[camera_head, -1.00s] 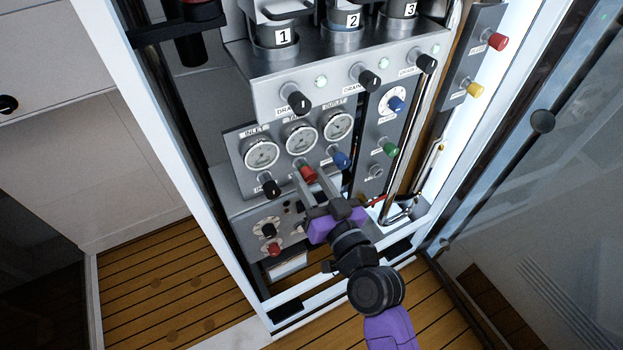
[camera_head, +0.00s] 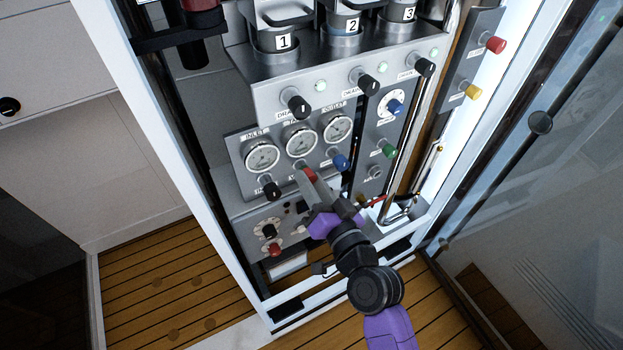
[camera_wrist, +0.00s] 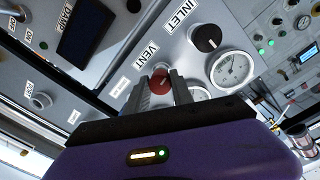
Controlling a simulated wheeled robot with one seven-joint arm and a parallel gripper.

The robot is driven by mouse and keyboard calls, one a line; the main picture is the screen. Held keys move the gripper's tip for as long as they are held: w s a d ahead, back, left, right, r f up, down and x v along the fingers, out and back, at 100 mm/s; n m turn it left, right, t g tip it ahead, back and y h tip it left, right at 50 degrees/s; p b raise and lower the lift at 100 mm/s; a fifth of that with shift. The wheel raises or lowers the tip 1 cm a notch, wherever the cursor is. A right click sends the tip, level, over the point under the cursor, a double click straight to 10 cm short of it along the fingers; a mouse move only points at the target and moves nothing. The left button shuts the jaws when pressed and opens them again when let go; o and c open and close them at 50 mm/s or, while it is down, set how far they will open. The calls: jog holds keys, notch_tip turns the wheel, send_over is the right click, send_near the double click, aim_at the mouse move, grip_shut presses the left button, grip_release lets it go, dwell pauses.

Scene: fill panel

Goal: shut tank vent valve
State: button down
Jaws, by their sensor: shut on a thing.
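The vent valve is a red knob (camera_head: 309,175) on the grey panel, below the middle gauge. In the wrist view the red knob (camera_wrist: 160,81) sits beside the VENT label, between my two fingers. My gripper (camera_head: 306,180) is shut on this knob, reaching it from the lower right; the fingers also show in the wrist view (camera_wrist: 163,88). The fingers hide part of the knob and its marking, so I cannot tell its exact setting.
A blue knob (camera_head: 341,161) is close on the right and a black knob (camera_head: 271,190) on the left. Three round gauges (camera_head: 301,138) are just above. A green knob (camera_head: 388,150) and a bent metal pipe (camera_head: 408,140) stand further right. The white cabinet frame (camera_head: 190,130) borders the panel.

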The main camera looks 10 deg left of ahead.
jog(key=m+p, duration=0.2)
jog(key=m, duration=0.7)
jog(key=m+p, duration=0.3)
jog(key=m, duration=0.6)
jog(key=shift+r+m+g+y, duration=0.15)
jog(key=shift+m+g+y, duration=0.25)
jog(key=shift+m, duration=0.3)
jog(key=c, duration=1.1)
grip_release()
jog(key=shift+d, duration=0.1)
jog(key=b+v, duration=0.1)
jog(key=v, duration=0.6)
jog(key=shift+s+d, duration=0.25)
jog(key=shift+s, duration=0.05)
